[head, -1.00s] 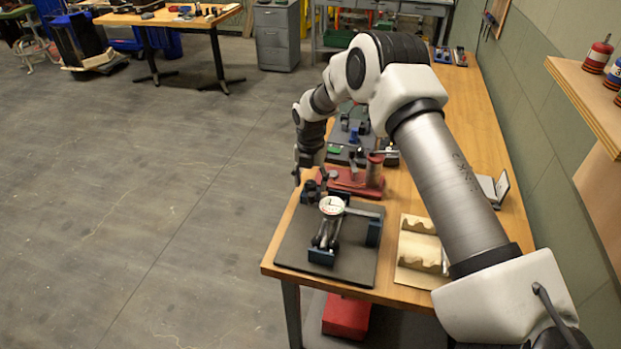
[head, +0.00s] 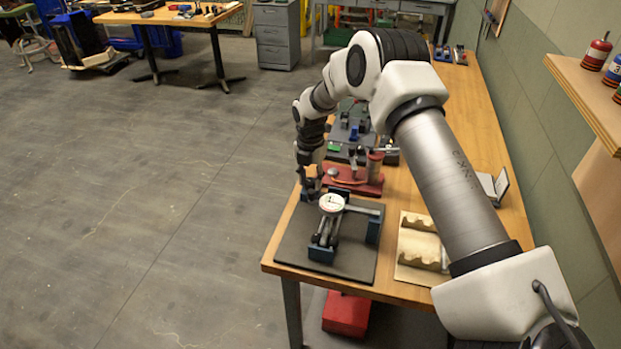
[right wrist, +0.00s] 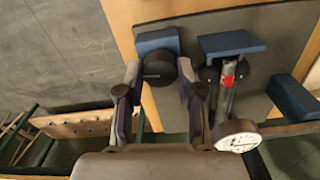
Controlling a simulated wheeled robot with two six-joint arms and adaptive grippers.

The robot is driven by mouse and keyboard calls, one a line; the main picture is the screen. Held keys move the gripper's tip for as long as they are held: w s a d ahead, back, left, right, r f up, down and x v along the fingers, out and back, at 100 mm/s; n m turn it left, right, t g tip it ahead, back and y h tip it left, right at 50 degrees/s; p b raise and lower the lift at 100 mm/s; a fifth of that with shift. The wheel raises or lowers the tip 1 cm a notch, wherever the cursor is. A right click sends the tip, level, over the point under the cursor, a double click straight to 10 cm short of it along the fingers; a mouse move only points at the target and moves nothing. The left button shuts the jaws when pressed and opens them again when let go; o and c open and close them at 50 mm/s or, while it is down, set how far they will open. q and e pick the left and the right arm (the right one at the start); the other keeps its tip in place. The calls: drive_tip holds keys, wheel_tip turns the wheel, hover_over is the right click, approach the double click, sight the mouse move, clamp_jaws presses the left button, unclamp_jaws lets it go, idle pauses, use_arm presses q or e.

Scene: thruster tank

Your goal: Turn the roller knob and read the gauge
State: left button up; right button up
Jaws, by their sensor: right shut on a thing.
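The roller fixture with blue end blocks (head: 322,253) sits on a dark mat (head: 355,262) at the near end of the bench. The round white dial gauge (head: 332,203) stands over it; its face also shows in the right wrist view (right wrist: 238,138), too small to read. The black roller knob (right wrist: 158,68) lies between the fingertips of my right gripper (right wrist: 159,76), which is shut on it. In the head view the right gripper (head: 311,186) is just left of the gauge and hides most of the knob. My left gripper is not in view.
A red stand (head: 350,182) is close behind the fixture. A wooden cradle (head: 418,244) lies to its right on the bench. A red box (head: 346,314) is under the bench. The floor left of the bench is clear.

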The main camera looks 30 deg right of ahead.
drive_tip(key=m, duration=0.8)
drive_tip(key=shift+m, duration=0.4)
drive_tip(key=m, duration=0.4)
drive_tip(key=shift+m+p, duration=0.3)
drive_tip(key=shift+p, duration=0.05)
drive_tip(key=m, duration=0.4)
drive_tip(key=shift+s+p, duration=0.1)
drive_tip(key=shift+p, duration=0.2)
drive_tip(key=m, duration=0.5)
drive_tip(key=shift+f+p, duration=0.1)
drive_tip(key=shift+p, duration=0.25)
drive_tip(key=m, duration=0.4)
drive_tip(key=shift+m+p, duration=0.3)
drive_tip(key=shift+p, duration=0.05)
drive_tip(key=m+p, duration=0.1)
drive_tip(key=m, duration=0.3)
drive_tip(key=shift+m+p, duration=0.35)
drive_tip(key=shift+m, duration=2.15)
drive_tip(key=shift+f, duration=0.1)
